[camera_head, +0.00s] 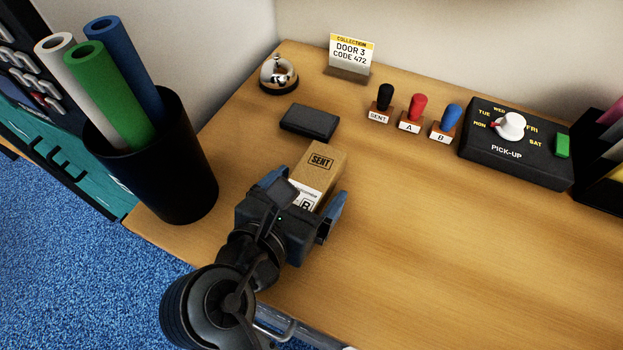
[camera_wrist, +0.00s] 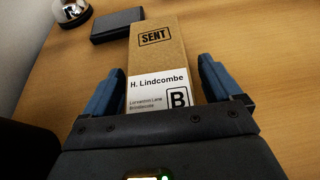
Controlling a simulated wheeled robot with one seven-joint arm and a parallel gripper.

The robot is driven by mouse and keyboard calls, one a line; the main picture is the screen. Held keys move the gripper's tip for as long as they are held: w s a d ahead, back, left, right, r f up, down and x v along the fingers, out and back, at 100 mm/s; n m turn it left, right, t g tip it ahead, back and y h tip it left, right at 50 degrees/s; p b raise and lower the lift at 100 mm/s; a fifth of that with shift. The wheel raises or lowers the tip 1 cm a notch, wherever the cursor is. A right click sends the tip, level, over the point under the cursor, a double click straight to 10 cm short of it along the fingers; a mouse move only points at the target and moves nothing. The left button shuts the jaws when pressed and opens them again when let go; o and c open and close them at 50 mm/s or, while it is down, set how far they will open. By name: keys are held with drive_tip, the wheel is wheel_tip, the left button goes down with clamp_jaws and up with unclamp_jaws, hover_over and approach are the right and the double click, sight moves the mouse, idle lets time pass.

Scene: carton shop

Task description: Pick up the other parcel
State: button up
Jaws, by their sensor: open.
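A small brown parcel (camera_head: 322,165) lies on the wooden desk, stamped SENT, with a white label. In the wrist view the parcel (camera_wrist: 159,58) shows the name H. Lindcombe and a boxed letter B. My gripper (camera_head: 306,195) is open over the parcel's near end. In the wrist view the blue fingers of my gripper (camera_wrist: 163,85) stand one on each side of the parcel, with a gap visible at the right finger. The near end of the parcel is hidden behind the gripper body. No second parcel shows in either view.
A black ink pad (camera_head: 309,122) lies just behind the parcel. A bell (camera_head: 278,75), a sign (camera_head: 351,54), stamps (camera_head: 411,112) and a PICK-UP dial box (camera_head: 515,140) stand at the back. A black bin of paper rolls (camera_head: 170,180) stands left. The desk's right front (camera_head: 450,260) is clear.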

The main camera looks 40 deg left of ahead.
drive_tip(key=shift+w+f, duration=0.1)
drive_tip(key=shift+w, duration=0.15)
drive_tip(key=shift+c, duration=0.4)
drive_tip(key=c, duration=1.1)
